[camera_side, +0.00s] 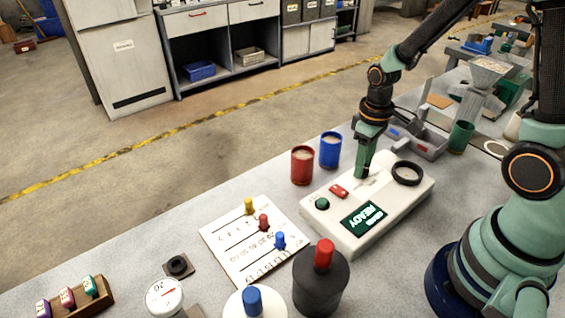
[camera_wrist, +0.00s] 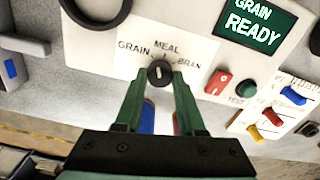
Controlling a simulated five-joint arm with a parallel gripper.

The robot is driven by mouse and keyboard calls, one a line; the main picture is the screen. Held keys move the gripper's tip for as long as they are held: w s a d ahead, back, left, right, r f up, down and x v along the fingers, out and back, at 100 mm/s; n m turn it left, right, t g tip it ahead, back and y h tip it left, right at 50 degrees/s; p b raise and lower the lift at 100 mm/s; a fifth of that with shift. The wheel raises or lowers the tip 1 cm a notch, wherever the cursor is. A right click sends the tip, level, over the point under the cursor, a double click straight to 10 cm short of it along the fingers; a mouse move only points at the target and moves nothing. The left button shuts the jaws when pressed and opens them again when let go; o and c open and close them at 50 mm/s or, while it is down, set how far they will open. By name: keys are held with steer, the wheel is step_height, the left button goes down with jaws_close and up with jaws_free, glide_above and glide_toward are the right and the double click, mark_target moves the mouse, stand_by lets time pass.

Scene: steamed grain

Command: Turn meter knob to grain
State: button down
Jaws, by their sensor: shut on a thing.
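The meter (camera_side: 345,232) is a white box on the bench, with its top panel (camera_wrist: 95,50) filling much of the wrist view. Its small dark knob (camera_wrist: 160,73) sits below a label marked GRAIN, MEAL and BRAN from left to right. A short light mark shows on the knob, looking roughly upright; its exact aim is too small to tell. The green screen (camera_wrist: 256,22) reads GRAIN READY. My gripper (camera_wrist: 159,80) is shut on the knob, a green finger at each side. In the side view my gripper (camera_side: 363,172) reaches down onto the meter and hides the knob.
The meter also bears a black ring (camera_side: 407,173), a red switch (camera_side: 339,191) and a green button (camera_side: 322,203). Red (camera_side: 302,167) and blue (camera_side: 330,152) cups stand behind it. A slider board (camera_side: 232,248) and a black red-topped bottle (camera_side: 320,285) stand left and in front.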

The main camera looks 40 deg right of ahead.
steer(key=shift+r+n, duration=0.1)
steer(key=shift+n, duration=1.7)
steer(key=c, duration=0.5)
jaws_free()
step_height(320, 180, up, 12)
